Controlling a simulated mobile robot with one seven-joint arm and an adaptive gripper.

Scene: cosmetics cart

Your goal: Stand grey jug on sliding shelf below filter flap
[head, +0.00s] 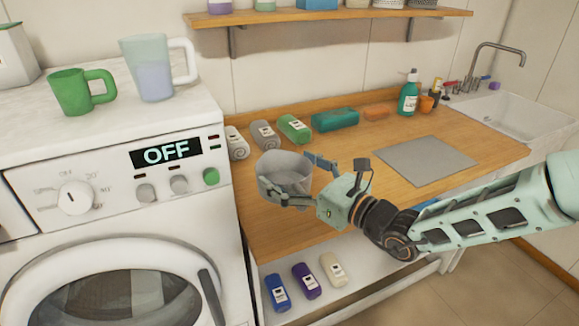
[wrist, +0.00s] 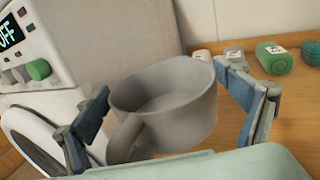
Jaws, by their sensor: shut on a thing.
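The grey jug (head: 283,172) is held in the air above the left part of the wooden counter, beside the washing machine. It looks roughly upright, with its open top showing. My gripper (head: 290,180) is shut on it, one finger on each side. In the wrist view the jug (wrist: 165,100) sits between the two blue finger pads, its handle pointing down toward the camera. A low white shelf (head: 372,270) below the counter bears several small rolled or bottle-like items; I cannot tell whether it is the sliding shelf. I cannot make out a filter flap.
The washing machine (head: 120,215) stands at the left with a green mug (head: 72,95) and a translucent jug (head: 150,75) on top. Rolled towels (head: 265,133) and a green bottle (head: 408,95) line the counter's back. A grey mat (head: 425,160) is bare.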

